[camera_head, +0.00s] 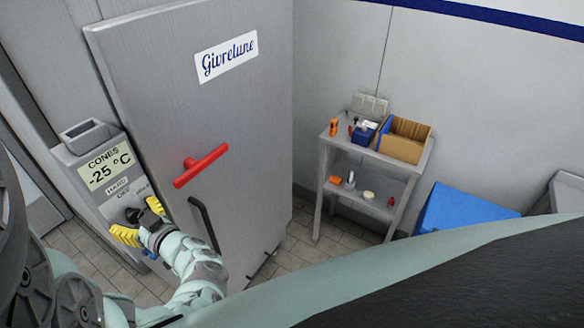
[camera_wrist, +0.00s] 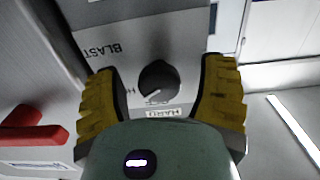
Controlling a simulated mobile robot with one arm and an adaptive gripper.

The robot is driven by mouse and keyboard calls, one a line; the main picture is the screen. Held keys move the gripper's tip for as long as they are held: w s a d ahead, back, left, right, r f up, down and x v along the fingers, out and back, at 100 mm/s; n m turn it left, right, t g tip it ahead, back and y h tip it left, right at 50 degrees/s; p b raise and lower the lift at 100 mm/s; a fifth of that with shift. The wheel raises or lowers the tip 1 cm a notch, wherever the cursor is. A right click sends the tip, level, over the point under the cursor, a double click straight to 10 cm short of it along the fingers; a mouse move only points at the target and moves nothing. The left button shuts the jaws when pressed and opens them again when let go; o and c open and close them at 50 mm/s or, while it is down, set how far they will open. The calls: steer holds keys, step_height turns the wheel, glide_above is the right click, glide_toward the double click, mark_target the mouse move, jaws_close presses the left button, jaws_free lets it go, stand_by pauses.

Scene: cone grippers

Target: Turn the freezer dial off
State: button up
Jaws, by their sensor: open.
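The black freezer dial (camera_wrist: 158,82) sits on the grey control panel (camera_wrist: 190,40), with a white pointer mark angled down and left in the wrist view. The labels "BLAST" and "HARD" are readable around it; another is partly hidden. My gripper (camera_wrist: 166,75) is open, with one yellow finger on each side of the dial and visible gaps to both. In the head view, the dial (camera_head: 132,214) shows between the yellow fingers of my gripper (camera_head: 140,220), below the "CONES -25 °C" display (camera_head: 105,165). Whether the fingers reach the dial's depth is unclear.
The freezer door (camera_head: 240,120) stands right of the panel, with a red handle (camera_head: 201,165) and a dark bar (camera_head: 204,223). A shelf unit (camera_head: 323,185) with a cardboard box (camera_head: 404,140) and a blue bin (camera_head: 460,208) are further right. Tiled floor shows between.

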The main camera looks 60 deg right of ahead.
steer(key=c, duration=1.2)
steer(key=shift+f+n+b, duration=0.15)
steer(key=shift+n+b, duration=0.25)
steer(key=shift+b, duration=0.15)
steer(key=shift+f+n+b, duration=0.15)
steer(key=shift+n+b, duration=0.45)
steer(key=shift+b, duration=0.15)
steer(key=n+b, duration=0.2)
steer(key=b, duration=0.1)
steer(key=shift+f+n, duration=0.1)
steer(key=shift+n, duration=0.2)
jaws_close()
steer(key=n+b, duration=0.5)
steer(key=b, duration=0.1)
steer(key=shift+d, duration=0.15)
steer(key=shift+r+n+b, duration=0.3)
steer(key=shift+n+b, duration=0.8)
steer(key=shift+b, duration=0.15)
steer(key=shift+r, duration=0.1)
